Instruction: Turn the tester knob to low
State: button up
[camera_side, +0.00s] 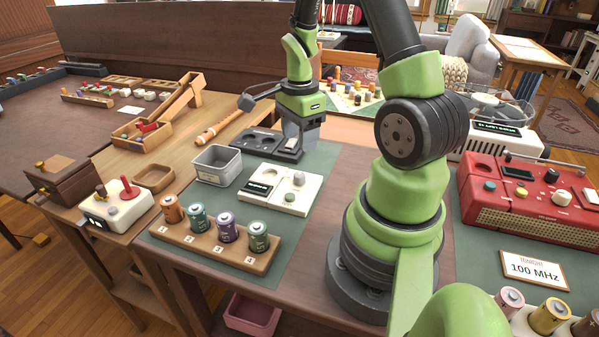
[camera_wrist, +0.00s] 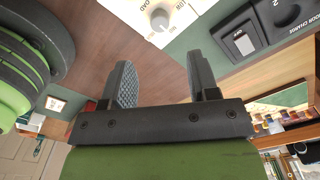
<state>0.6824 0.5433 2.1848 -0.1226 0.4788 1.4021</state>
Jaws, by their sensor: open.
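The tester is a cream-white box (camera_side: 268,203) with a dark display, lying on the green mat (camera_side: 315,165) in the side view. Its round grey knob (camera_side: 299,178) sits on the far right part of its top. In the wrist view the white tester (camera_wrist: 130,10) is partly cut off at the top edge, with the pale knob (camera_wrist: 159,20) visible. The knob's setting cannot be read. My gripper (camera_side: 293,146) is open and empty, above and behind the tester, over the dark charger. In the wrist view its two fingers (camera_wrist: 160,70) stand apart, with the knob beyond them.
The dark charger (camera_side: 262,140) stands just behind the tester. A grey bin (camera_side: 217,166) is to its left. A wooden rack (camera_side: 205,243) with several upright batteries (camera_side: 227,228) stands in front. A red radio (camera_side: 530,207) is at the right.

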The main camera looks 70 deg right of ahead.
aim_at(299, 174)
notch_tip(299, 174, down, 10)
jog(key=shift+r, duration=0.2)
dwell(0.3)
jog(key=c, duration=0.9)
